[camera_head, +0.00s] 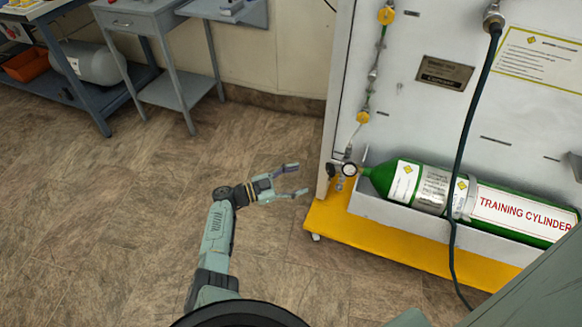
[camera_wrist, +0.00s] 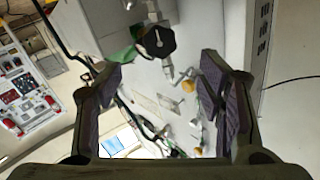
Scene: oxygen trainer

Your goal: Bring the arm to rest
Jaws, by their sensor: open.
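My gripper (camera_head: 298,179) is open and empty in the head view, held above the brown floor just left of the trainer panel. My arm reaches up to it from the bottom of the picture. In the wrist view the two fingers of my gripper (camera_wrist: 168,95) stand wide apart with nothing between their pads. Beyond them show a black round knob (camera_wrist: 160,41) and yellow fittings on the trainer panel (camera_wrist: 195,140). The gripper is apart from the panel as far as I can tell.
A dark hose (camera_head: 459,160) hangs in front. A grey cart (camera_head: 155,50) and a workbench (camera_head: 75,85) stand at the back left. The floor (camera_head: 90,220) at left is clear.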

